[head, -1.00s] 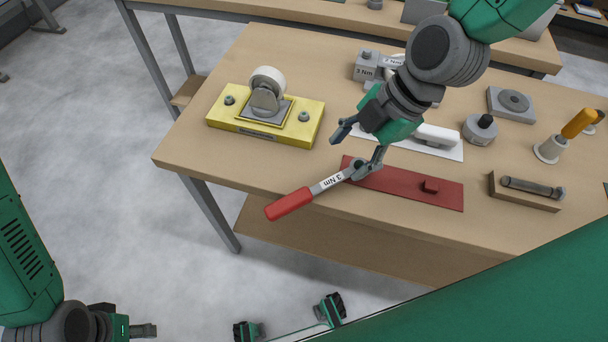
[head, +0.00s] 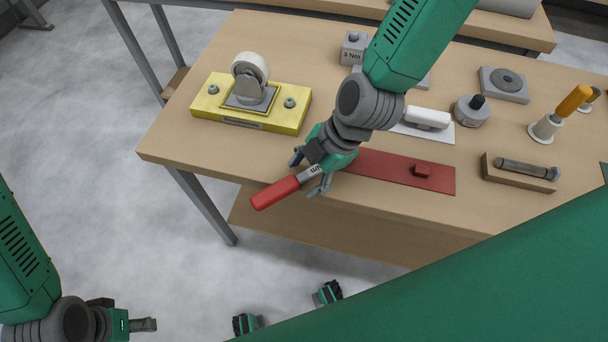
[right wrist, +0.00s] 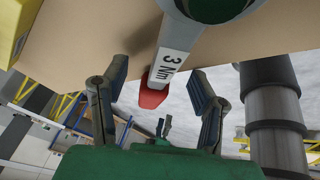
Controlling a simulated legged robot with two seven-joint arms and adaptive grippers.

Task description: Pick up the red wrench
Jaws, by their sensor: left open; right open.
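The red wrench (head: 276,193) has a red handle that sticks out past the table's front edge and a grey shaft with a "3 Nm" label. Its head end is hidden behind my right gripper in the head view. My right gripper (head: 307,174) is open, with its fingers on either side of the shaft near the handle. In the right wrist view the wrench's labelled shaft (right wrist: 172,62) runs between the spread fingers of the gripper (right wrist: 158,82), with gaps on both sides. My left gripper (head: 145,325) is open and empty at the lower left, away from the table.
A red mat (head: 400,172) with a small red block lies right of the wrench. A yellow plate with a caster (head: 250,105) stands to the left. A grey 3 Nm block (head: 353,47), a bolt in a wooden holder (head: 520,172) and an orange-handled tool (head: 572,100) stand on the table (head: 190,148).

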